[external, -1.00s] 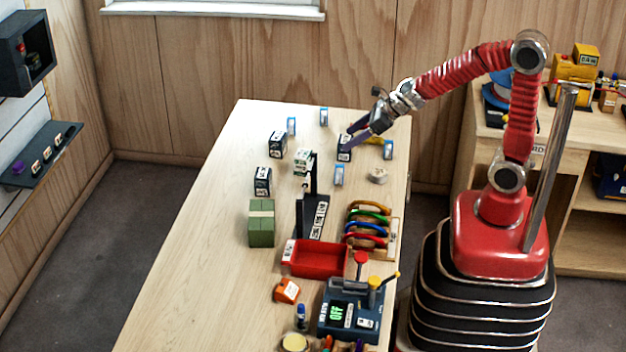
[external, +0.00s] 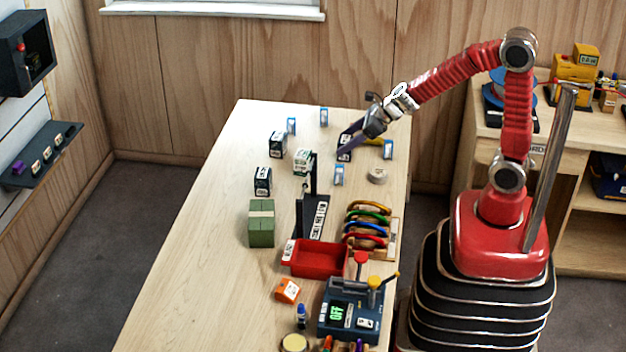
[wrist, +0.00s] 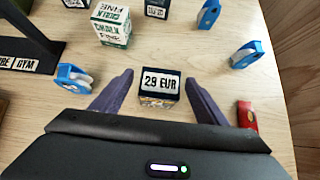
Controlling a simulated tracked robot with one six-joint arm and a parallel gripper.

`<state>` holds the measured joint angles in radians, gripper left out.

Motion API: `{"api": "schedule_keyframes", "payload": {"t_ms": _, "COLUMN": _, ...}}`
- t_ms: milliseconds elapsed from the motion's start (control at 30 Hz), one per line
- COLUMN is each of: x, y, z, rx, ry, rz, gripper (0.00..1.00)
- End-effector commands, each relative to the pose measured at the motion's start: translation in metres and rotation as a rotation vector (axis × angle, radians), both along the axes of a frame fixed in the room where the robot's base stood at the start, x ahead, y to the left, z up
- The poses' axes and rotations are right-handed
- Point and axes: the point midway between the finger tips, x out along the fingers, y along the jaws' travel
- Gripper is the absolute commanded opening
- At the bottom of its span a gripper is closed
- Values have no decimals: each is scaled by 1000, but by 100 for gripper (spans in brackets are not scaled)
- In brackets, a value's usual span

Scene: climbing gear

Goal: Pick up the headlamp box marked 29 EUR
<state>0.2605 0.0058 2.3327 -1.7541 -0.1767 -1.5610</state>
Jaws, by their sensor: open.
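The headlamp box (wrist: 159,85) shows its "29 EUR" label in the wrist view. It is a small dark box standing on the wooden table (external: 215,220). In the external view the box (external: 344,155) is partly hidden by my gripper. My gripper (wrist: 158,88) is open, with one purple finger on each side of the box. There is a visible gap between each finger and the box. In the external view my gripper (external: 350,143) reaches down over the box from the right.
A chalk box (wrist: 111,24) stands beyond the box to the left. A red item (wrist: 247,114) lies beside the right finger. A dark stand (external: 312,215) and red tray (external: 317,258) are nearer the front.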

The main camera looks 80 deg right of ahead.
Motion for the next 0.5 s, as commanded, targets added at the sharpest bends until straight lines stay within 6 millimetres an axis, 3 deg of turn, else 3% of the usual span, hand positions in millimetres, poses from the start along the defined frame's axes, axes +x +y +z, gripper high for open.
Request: {"api": "schedule_keyframes", "payload": {"t_ms": 500, "x": 17, "y": 0, "z": -19, "rx": 1, "ry": 1, "rz": -1, "gripper": 67}}
